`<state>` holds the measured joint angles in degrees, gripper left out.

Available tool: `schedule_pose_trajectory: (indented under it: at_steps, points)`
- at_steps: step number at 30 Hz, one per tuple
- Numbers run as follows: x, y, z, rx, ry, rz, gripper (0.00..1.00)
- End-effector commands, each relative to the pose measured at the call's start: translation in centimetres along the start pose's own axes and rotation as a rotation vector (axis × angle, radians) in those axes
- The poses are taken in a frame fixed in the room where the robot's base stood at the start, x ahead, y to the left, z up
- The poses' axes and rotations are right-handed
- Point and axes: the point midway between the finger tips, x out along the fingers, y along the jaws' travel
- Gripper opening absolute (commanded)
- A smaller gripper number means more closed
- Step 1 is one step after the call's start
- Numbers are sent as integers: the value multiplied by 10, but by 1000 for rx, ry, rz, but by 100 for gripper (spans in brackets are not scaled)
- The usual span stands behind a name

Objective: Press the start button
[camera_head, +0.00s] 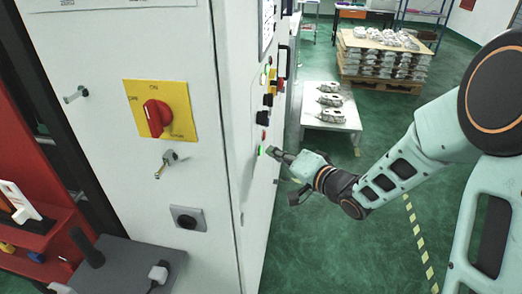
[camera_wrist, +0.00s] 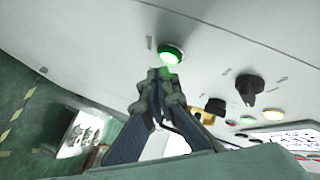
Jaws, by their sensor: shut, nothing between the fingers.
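A green lit button (camera_wrist: 171,53) sits on the white cabinet panel (camera_wrist: 225,40); it also shows as a small green spot in the head view (camera_head: 261,150). Its label is too blurred to read, so I cannot confirm it is the start button. My gripper (camera_wrist: 163,74) is shut and empty, its fingertips right by the green button, with green light on them. I cannot tell whether they touch it. In the head view my gripper (camera_head: 271,151) reaches left to the cabinet side and its tips partly hide the button's surroundings.
A red rotary switch (camera_head: 155,118) is on the cabinet's other face. A low table (camera_head: 332,118) with castings stands behind my gripper.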

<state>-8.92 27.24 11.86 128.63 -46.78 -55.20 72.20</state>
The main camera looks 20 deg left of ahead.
Motion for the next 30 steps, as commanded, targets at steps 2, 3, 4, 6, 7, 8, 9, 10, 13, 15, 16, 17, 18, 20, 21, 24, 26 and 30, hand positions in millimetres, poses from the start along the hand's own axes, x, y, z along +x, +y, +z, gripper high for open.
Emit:
schedule_pose_trajectory:
  at_steps: [2, 3, 4, 6, 7, 8, 9, 10, 13, 15, 16, 17, 18, 20, 21, 24, 26, 30]
  points:
    - [0, 0, 0, 0, 0, 0, 0]
    - [0, 0, -1, 0, 1, 0, 0]
    - [-1, 1, -1, 0, 1, 1, 0]
    - [-4, 3, -5, 1, 3, 2, 0]
    - [-6, 4, -6, 1, 3, 2, 0]
    - [-9, 5, -8, 1, 3, 2, 0]
    - [-12, 8, -10, 1, 3, 2, 0]
    - [-14, 9, -12, 2, 4, 3, 0]
    - [-21, 14, -17, 2, 3, 3, 0]
    - [-26, 18, -20, 2, 3, 2, 0]
    - [-28, 19, -22, 1, 2, 2, 0]
    - [-29, 20, -23, 1, 3, 2, 0]
    - [-31, 22, -24, 1, 3, 2, 0]
    - [-33, 24, -25, 0, 1, 1, 0]
    - [-34, 24, -26, 0, 1, 0, 0]
    - [-35, 25, -26, 0, 1, 0, 0]
    - [-35, 25, -26, 0, 1, 0, 0]
    - [-35, 25, -26, 0, 1, 0, 0]
